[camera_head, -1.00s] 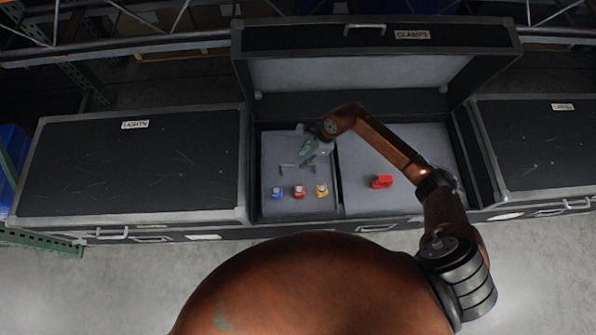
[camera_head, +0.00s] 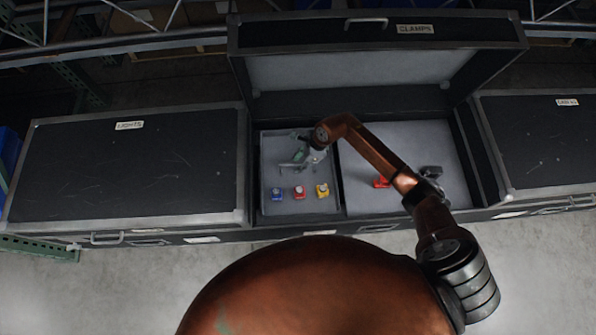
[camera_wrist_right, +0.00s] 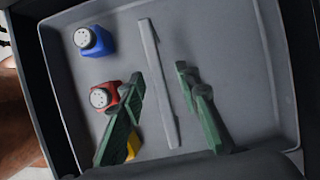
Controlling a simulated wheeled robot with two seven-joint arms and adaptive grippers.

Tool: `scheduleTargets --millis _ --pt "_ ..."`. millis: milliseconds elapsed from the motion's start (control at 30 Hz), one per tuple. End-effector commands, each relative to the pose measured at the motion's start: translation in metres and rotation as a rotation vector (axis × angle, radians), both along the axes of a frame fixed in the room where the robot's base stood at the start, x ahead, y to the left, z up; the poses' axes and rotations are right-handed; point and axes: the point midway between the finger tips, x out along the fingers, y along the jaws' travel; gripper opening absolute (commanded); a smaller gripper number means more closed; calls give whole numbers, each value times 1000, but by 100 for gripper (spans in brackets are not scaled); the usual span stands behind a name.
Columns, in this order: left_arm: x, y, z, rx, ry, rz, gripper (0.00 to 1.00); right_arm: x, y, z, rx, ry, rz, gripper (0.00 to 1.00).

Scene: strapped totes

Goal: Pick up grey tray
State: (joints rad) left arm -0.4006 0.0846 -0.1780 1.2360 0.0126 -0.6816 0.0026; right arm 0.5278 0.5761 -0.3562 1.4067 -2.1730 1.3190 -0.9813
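The grey tray (camera_head: 268,160) lies in the left compartment of the open case, with blue, red and yellow objects along its front side. In the right wrist view, the tray (camera_wrist_right: 255,110) fills most of the picture, with a thin grey handle bar (camera_wrist_right: 158,85) across its middle. My right gripper (camera_head: 298,156) is over the tray. Its green fingers are open (camera_wrist_right: 162,108), one on each side of the bar in that view, with nothing between them clearly gripped. How far they are above the bar is hard to tell. My left gripper is not in view.
The open case lid (camera_head: 375,40) labelled CLAMPS stands up behind. Closed black cases stand at left (camera_head: 130,170) and right (camera_head: 545,145). The right compartment (camera_head: 400,140) holds a red object (camera_head: 381,182), partly hidden by my right arm.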

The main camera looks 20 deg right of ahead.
Motion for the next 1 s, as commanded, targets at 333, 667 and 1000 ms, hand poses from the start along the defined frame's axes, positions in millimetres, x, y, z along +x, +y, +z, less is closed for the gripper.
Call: scheduleTargets --millis 333,667,1000 --pt "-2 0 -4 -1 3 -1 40 0 0 -4 -1 1 -1 30" --pt "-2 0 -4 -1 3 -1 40 0 0 -5 0 0 -1 30" --pt "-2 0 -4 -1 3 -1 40 0 0 -5 0 0 0 8"
